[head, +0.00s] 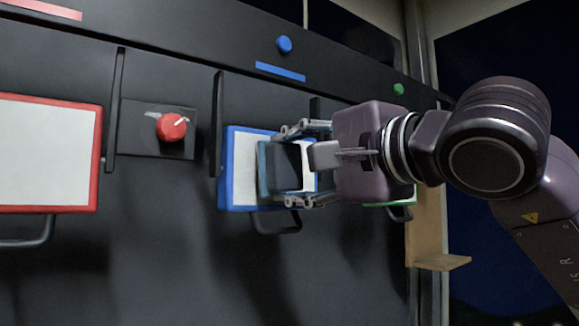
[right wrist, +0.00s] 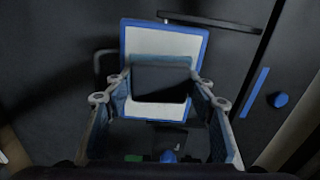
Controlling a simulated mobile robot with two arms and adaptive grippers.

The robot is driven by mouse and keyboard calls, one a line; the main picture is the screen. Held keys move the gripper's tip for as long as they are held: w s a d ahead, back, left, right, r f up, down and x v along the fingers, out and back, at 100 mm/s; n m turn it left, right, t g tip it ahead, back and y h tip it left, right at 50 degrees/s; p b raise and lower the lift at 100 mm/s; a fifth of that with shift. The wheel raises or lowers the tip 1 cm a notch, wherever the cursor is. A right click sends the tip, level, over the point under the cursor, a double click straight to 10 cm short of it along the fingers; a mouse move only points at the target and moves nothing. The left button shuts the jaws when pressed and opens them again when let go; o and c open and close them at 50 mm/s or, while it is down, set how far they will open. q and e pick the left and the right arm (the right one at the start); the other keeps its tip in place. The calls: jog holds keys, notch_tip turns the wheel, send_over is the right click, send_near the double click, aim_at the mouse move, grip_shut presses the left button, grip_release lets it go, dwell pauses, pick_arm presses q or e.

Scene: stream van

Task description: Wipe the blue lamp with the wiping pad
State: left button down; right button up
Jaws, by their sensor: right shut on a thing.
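The blue lamp (head: 238,160) is a white panel in a blue frame on the dark wall, with a dark handle below it. It also shows in the right wrist view (right wrist: 135,44), partly covered by the wiping pad. The wiping pad (head: 287,166) is a dark block with a teal face, seen in the right wrist view too (right wrist: 160,83). My right gripper (head: 292,165) is shut on the pad and holds it in front of the lamp's right part. The pad is at or very near the panel; I cannot tell whether they touch. My left gripper is out of view.
A red-framed white lamp (head: 45,152) is on the left, with a red knob (head: 171,127) beside it. A green-framed lamp (head: 402,196) is mostly hidden behind my right gripper. A blue button (head: 284,45) and a green button (head: 398,89) are above.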

jog(key=shift+x, duration=1)
jog(key=shift+d, duration=0.1)
jog(key=shift+w+d+p, duration=0.85)
jog(key=shift+w+d, duration=1.5)
jog(key=shift+d, duration=0.75)
jog(key=shift+s+a+b, duration=0.4)
jog(key=shift+s+a, duration=0.25)
jog(key=shift+a, duration=0.25)
jog(key=shift+s+a+b, duration=0.35)
jog(key=shift+s+a, duration=0.3)
jog(key=shift+a, duration=0.2)
jog(key=shift+s+a+f+b, duration=0.1)
jog(key=shift+s+a+b, duration=0.35)
jog(key=shift+s+a, duration=0.7)
jog(key=shift+a, duration=0.4)
